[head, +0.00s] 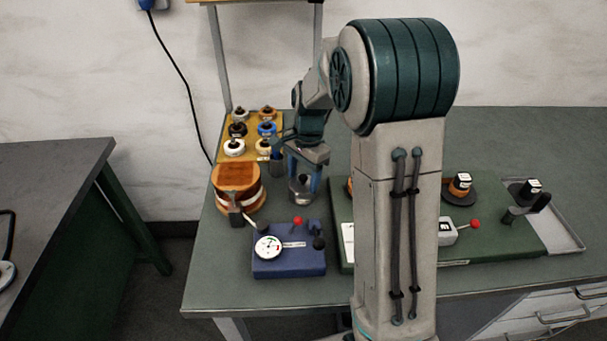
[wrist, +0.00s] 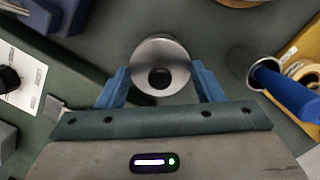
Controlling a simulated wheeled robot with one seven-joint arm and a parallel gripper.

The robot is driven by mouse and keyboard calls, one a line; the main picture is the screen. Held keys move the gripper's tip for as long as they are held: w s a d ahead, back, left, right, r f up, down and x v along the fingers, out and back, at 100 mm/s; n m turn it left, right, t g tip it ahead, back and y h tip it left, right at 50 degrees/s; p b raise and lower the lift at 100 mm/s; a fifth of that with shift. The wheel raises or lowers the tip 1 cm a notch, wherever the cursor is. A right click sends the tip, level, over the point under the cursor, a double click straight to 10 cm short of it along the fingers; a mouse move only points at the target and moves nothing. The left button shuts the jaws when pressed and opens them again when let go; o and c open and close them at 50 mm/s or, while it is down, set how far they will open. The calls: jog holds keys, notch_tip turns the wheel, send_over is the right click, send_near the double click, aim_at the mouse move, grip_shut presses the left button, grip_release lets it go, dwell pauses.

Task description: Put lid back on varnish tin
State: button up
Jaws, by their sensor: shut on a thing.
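My gripper (head: 303,184) is over the table with its two blue fingers on either side of a round grey metal piece with a dark knob, which I take for the lid (wrist: 160,55). In the wrist view the fingers of my gripper (wrist: 160,88) close on its rim from left and right. In the head view a short grey metal cylinder, which seems to be the varnish tin (head: 302,198), shows between and below the fingers. I cannot tell whether the lid rests on the tin or is just above it.
A metal cup (wrist: 240,68) with a blue handle (wrist: 285,94) in it stands close by. A yellow rack (head: 252,133) of several spools is behind. A wooden drum (head: 238,180) is at left, a blue gauge block (head: 289,262) in front, and a green board (head: 485,240) at right.

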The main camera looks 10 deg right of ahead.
dwell(0.4)
jog(key=o, duration=1.3)
jog(key=shift+o, duration=0.2)
jog(key=shift+r+p, duration=2.85)
jog(key=shift+r, duration=0.7)
grip_shut()
